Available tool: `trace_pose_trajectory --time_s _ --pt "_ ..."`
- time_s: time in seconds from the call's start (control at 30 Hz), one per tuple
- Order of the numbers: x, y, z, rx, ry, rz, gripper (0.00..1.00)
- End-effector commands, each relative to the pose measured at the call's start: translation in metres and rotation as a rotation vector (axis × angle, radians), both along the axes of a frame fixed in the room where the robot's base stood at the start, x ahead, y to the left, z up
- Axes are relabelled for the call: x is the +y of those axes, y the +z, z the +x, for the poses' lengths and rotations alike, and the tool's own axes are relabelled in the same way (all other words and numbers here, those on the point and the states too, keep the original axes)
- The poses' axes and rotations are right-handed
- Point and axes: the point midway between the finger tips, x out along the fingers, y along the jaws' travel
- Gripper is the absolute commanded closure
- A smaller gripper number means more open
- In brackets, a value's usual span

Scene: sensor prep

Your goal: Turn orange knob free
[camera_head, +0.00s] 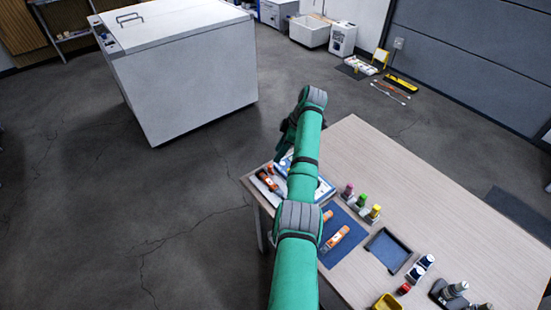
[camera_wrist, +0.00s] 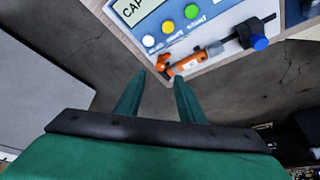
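An orange knob (camera_wrist: 163,61) shows in the wrist view at the left end of an orange sensor body (camera_wrist: 189,67). The sensor lies along the edge of a white and blue panel, with a black fixture and a blue knob (camera_wrist: 260,43) to its right. My gripper (camera_wrist: 157,75) is open and empty. Its two green fingers point at the orange knob, with the tips apart and close below it in the picture; I cannot tell whether they touch it. In the head view an orange and black sensor (camera_head: 267,181) lies on the table's left corner; my arm hides part of the panel.
The panel has a display (camera_wrist: 132,10) and white, yellow and green buttons. On the table (camera_head: 440,200) are a blue mat (camera_head: 330,257) with orange tools, small bottles (camera_head: 361,201), a dark tray (camera_head: 388,250) and a yellow bin (camera_head: 386,303). A white cabinet (camera_head: 180,75) stands behind.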

Motion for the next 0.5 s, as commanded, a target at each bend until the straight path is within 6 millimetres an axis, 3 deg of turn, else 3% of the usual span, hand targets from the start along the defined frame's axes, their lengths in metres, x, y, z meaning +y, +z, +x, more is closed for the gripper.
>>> trace_pose_trajectory --time_s 0.2,0.5 --pt "-0.017 0.027 -0.001 -0.001 -0.008 0.000 0.65" --pt "-0.020 0.035 -0.003 0.001 -0.008 0.001 0.65"
